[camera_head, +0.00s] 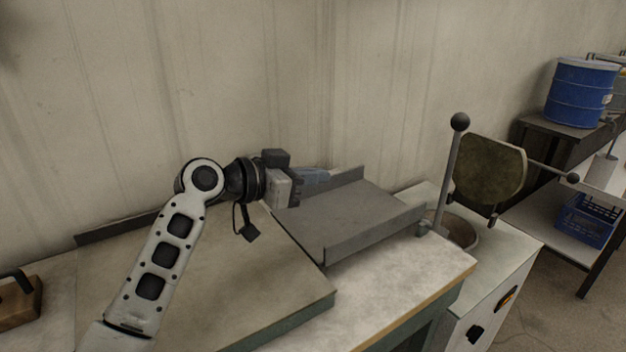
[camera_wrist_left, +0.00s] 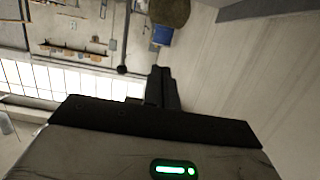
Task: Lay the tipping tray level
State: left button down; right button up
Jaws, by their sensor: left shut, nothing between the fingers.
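The grey metal tipping tray (camera_head: 352,220), with raised side walls, is at the right end of the bench beside a thick board. It looks close to flat, but I cannot tell whether it is exactly level. My left gripper (camera_head: 316,177) is over the tray's back left part, near its far wall. Its fingers are shut and empty, and I cannot tell whether they touch the tray. The shut fingers (camera_wrist_left: 163,88) also show in the left wrist view, with no tray visible there. My right gripper is in neither view.
A blue drum (camera_head: 581,92) and blue crate (camera_head: 588,220) are on shelving. The wall is close behind.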

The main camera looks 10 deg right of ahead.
pick_arm(q)
jog(key=s+a+f+b, duration=0.1)
jog(key=s+a, duration=0.3)
jog(key=a, duration=0.4)
jog(key=shift+s+a+f+b, duration=0.2)
jog(key=shift+f+b, duration=0.15)
jog(key=shift+b, duration=0.3)
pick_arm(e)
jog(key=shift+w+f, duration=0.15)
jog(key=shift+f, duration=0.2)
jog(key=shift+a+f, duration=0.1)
